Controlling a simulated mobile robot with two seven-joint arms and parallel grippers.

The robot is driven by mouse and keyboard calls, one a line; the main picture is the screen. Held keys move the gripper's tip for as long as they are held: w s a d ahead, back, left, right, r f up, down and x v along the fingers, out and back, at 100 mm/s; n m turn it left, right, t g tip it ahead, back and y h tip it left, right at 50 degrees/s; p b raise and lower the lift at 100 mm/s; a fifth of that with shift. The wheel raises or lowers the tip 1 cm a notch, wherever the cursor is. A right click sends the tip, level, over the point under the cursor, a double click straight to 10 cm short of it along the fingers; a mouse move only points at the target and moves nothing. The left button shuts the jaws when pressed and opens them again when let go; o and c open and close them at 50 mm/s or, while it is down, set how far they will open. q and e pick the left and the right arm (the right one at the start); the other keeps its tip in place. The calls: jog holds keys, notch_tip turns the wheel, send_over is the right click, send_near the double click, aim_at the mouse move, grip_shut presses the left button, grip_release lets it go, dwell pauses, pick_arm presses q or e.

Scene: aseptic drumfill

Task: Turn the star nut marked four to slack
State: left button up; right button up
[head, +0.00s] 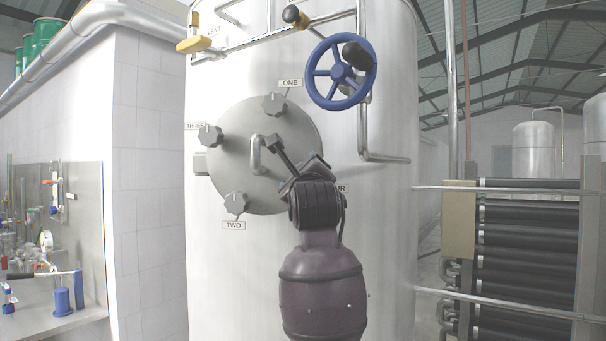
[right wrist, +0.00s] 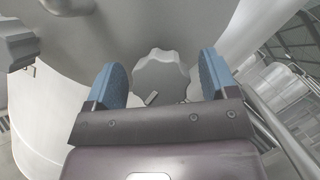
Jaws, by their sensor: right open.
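The round grey hatch (head: 235,150) on the steel tank carries several dark star nuts with labels. The label of nut four (head: 341,188) shows only its last letters beside my right gripper (head: 306,168), which hides that nut in the head view. In the right wrist view the star nut (right wrist: 163,76) lies between the two blue fingers of my right gripper (right wrist: 164,82). The fingers are open, with a gap on each side of the nut. A small tab shows at the nut's lower edge. My left gripper is not in view.
Star nuts one (head: 274,104), three (head: 210,137) and two (head: 236,203) sit around the hatch. A bent handle (head: 256,152) stands out near its middle. A blue handwheel (head: 339,73) and pipes are above right. Railings (head: 510,189) run along the right.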

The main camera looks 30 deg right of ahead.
jog(key=c, duration=0.9)
